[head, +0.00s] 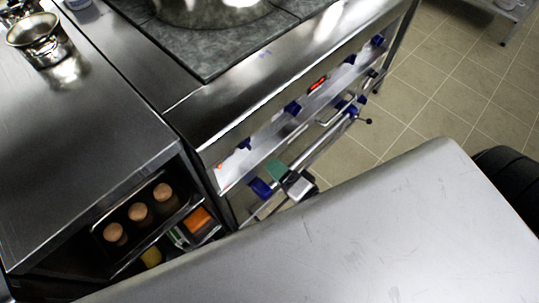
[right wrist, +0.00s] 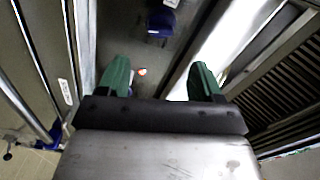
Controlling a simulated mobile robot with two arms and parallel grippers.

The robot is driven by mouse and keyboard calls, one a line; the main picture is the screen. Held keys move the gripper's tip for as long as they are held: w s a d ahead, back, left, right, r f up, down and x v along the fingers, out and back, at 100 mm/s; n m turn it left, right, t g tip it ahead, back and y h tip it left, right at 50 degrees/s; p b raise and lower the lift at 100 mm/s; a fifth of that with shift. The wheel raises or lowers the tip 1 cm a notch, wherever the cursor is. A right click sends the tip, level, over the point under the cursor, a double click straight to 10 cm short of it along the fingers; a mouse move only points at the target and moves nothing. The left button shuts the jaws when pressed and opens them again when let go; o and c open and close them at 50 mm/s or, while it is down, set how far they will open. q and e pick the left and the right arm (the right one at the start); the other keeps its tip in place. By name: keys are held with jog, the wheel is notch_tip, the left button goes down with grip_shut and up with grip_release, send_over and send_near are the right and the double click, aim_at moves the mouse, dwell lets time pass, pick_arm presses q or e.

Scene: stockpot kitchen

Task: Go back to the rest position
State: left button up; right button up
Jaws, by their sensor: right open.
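My right gripper (head: 278,170) shows in the head view as a green fingertip and a grey body, close to the front of the stove. My left gripper is not in the head view.
The stove (head: 240,110) has blue knobs (head: 292,107) and a rail along its front. Left of it stands a steel counter (head: 75,140) with a metal pot (head: 40,42). Below, a tray (head: 120,262) holds brown eggs (head: 137,212). Tiled floor (head: 440,85) lies open at right.

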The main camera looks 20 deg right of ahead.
dwell(0.5)
jog(key=s+d+f+n+g+h+p, duration=0.1)
jog(key=s+d+f+n+g, duration=0.15)
jog(key=f, duration=0.45)
jog(key=s+d+f+n+g+h+p, duration=0.1)
jog(key=s+f+n+g+h+p, duration=0.15)
jog(key=f, duration=0.45)
jog(key=s+d+f+n+g, duration=0.2)
jog(key=s+f+n+g, duration=0.1)
jog(key=f, duration=0.4)
jog(key=s+f+n+g+h, duration=0.1)
jog(key=s+f+n+g, duration=0.1)
jog(key=s, duration=0.4)
jog(key=s+f+n+g+p, duration=0.1)
jog(key=s+f+g, duration=0.2)
jog(key=s+f, duration=0.2)
jog(key=s+d+f+n+g+h+p, duration=0.1)
jog(key=s+f+n+g, duration=0.1)
jog(key=s, duration=0.7)
jog(key=shift+f+n+g+h, duration=0.35)
jog(key=shift+f+g, duration=0.15)
jog(key=shift+f, duration=0.45)
jog(key=shift+s, duration=0.15)
